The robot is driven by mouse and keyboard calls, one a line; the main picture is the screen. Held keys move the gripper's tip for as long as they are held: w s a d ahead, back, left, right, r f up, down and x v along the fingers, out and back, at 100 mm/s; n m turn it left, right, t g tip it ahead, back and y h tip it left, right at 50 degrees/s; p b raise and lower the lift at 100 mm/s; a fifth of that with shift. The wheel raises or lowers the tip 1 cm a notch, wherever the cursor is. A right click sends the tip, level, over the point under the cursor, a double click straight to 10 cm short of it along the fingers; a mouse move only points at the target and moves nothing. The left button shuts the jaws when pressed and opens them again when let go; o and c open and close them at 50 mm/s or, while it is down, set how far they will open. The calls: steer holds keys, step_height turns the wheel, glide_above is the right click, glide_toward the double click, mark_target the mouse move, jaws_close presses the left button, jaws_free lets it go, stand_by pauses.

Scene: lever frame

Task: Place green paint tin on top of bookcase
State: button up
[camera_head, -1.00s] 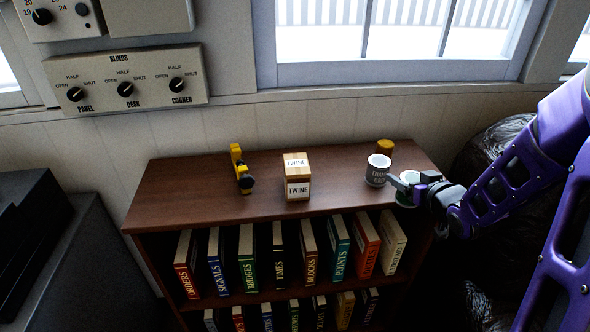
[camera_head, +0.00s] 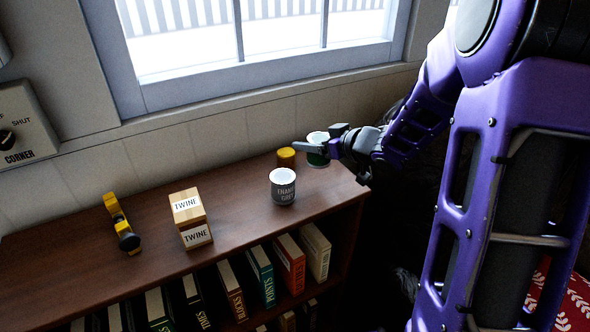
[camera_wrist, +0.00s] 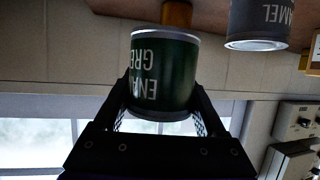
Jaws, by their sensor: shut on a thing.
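The green paint tin (camera_head: 318,160) is in my gripper (camera_head: 316,149), near the right end of the bookcase top (camera_head: 238,207). In the wrist view the green tin (camera_wrist: 165,72) sits between the two fingers, which are shut on its sides. Its lettering reads upside down in that view. In the head view the fingers and wrist cover part of the tin. I cannot tell whether its base touches the wood.
A grey enamel tin (camera_head: 283,188) stands left of the green tin. A yellow-topped item (camera_head: 286,157) is behind it. A twine box (camera_head: 191,218) and a yellow-and-black tool (camera_head: 122,224) are further left. Books fill the shelves below. The window wall is behind.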

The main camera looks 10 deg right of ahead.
step_height(320, 180, down, 7)
steer(key=shift+f+b, duration=0.1)
steer(key=shift+b, duration=0.7)
steer(key=o, duration=1.5)
steer(key=shift+o, duration=0.2)
steer(key=shift+r, duration=0.2)
steer(key=p+v, duration=0.2)
steer(key=v, duration=1)
steer(key=shift+f, duration=0.1)
